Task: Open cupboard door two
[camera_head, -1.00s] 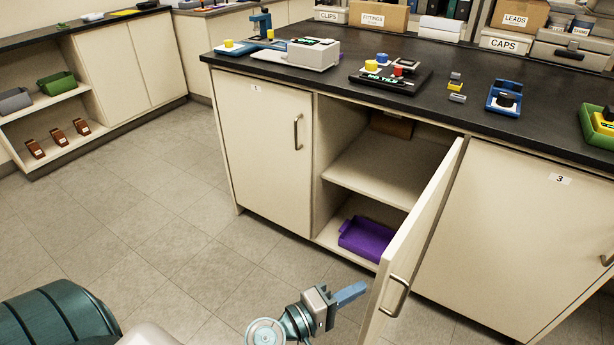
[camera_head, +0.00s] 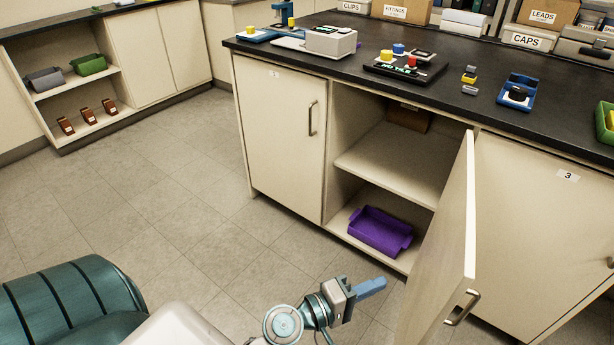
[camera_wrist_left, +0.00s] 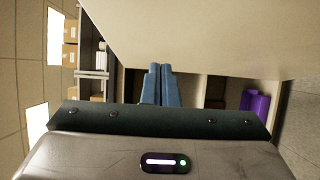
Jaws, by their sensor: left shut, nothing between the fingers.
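Cupboard door two (camera_head: 447,245) stands swung open, out from the counter front, between door one (camera_head: 279,139) and door three (camera_head: 528,230). Its metal handle (camera_head: 462,307) is on the outer face near the free edge. My left gripper (camera_head: 370,288) is shut and empty, on the inner side of the door, in front of the open cupboard. In the left wrist view the blue fingers (camera_wrist_left: 161,86) are together, with the pale door panel (camera_wrist_left: 200,35) close beside them. I cannot tell whether they touch it. My right gripper is not in view.
The open cupboard has a middle shelf (camera_head: 390,160), a purple tray (camera_head: 380,231) below and a cardboard box (camera_head: 408,117) at the back. Bare floor (camera_head: 150,190) lies to the left. Several items stand on the dark countertop (camera_head: 450,97).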

